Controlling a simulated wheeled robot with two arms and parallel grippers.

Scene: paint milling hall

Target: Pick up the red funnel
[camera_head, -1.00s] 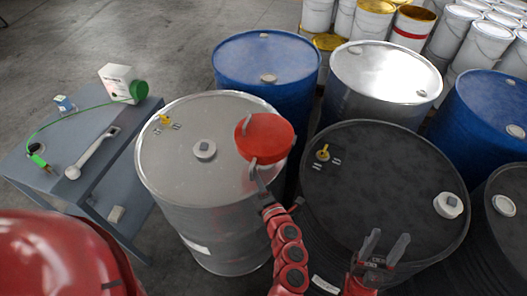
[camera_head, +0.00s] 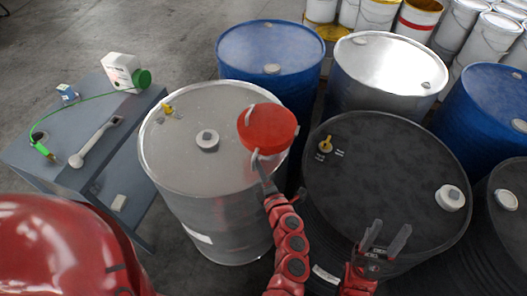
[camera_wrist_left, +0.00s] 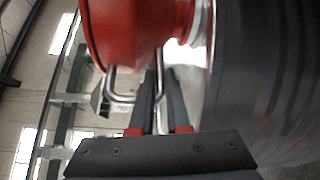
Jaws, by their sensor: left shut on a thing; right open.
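The red funnel (camera_head: 267,128) is at the right edge of the grey drum's top in the head view, with its wide round side facing up. I cannot tell whether it touches the drum. My left gripper (camera_head: 259,160) is shut on the funnel's metal handle at its near side. In the left wrist view the funnel (camera_wrist_left: 135,30) fills the upper part, with the bent metal handle (camera_wrist_left: 122,98) between the dark fingers (camera_wrist_left: 158,90). My right gripper (camera_head: 384,240) is open and empty over the near edge of the black drum.
The grey drum (camera_head: 180,140) and black drum (camera_head: 390,170) stand close together. Blue drums (camera_head: 268,50) and a silver drum (camera_head: 385,65) stand behind. Open floor lies at upper left.

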